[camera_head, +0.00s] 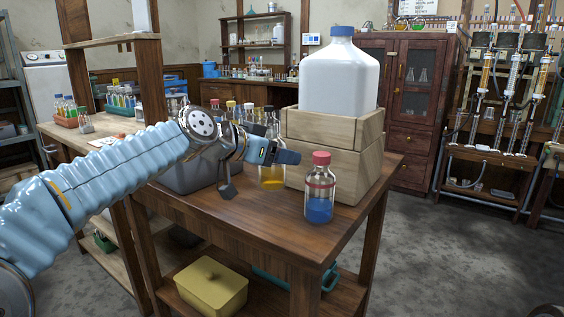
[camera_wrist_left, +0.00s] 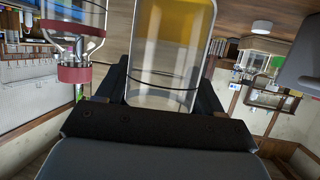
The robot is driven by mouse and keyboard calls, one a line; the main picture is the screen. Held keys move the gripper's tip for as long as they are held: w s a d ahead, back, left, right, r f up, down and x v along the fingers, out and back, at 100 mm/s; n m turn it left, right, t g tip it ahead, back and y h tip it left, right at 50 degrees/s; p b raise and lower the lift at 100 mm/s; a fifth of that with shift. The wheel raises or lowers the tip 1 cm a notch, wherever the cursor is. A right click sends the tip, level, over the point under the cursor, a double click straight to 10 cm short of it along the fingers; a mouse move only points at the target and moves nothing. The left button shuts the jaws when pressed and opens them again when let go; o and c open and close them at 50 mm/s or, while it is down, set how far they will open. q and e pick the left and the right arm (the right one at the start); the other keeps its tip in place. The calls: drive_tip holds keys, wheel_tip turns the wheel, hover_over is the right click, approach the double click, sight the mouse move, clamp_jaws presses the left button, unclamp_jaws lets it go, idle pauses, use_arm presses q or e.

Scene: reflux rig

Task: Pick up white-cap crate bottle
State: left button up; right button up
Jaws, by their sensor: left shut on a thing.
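My left gripper (camera_head: 283,155) is shut around a clear glass bottle with yellow liquid (camera_head: 271,183). In the left wrist view the same bottle (camera_wrist_left: 168,55) sits between the fingers (camera_wrist_left: 160,90), with its cap hidden. In the head view its top looks dark, and I cannot tell whether its base touches the table. A white cap (camera_head: 248,106) shows among the bottle tops behind my arm; that bottle's body is mostly hidden. A grey crate (camera_head: 195,177) stands below my forearm, partly covered. My right gripper is not in view.
A red-capped bottle with blue liquid (camera_head: 319,190) stands close to the right of the gripper, near the edge of the wooden table (camera_head: 250,222). A wooden box (camera_head: 360,165) bearing a big white jug (camera_head: 340,75) stands right behind. The table's front is clear.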

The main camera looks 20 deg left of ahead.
use_arm(q)
drive_tip(key=s+r, duration=0.1)
drive_tip(key=s+a+r, duration=0.1)
drive_tip(key=r, duration=0.1)
drive_tip(key=shift+s+r, duration=0.3)
drive_tip(key=s+a+r+p, duration=0.3)
drive_tip(key=s+r+p, duration=0.1)
drive_tip(key=s+r, duration=0.4)
drive_tip(key=shift+s+r, duration=0.4)
drive_tip(key=shift+r, duration=0.15)
drive_tip(key=shift+a, duration=0.1)
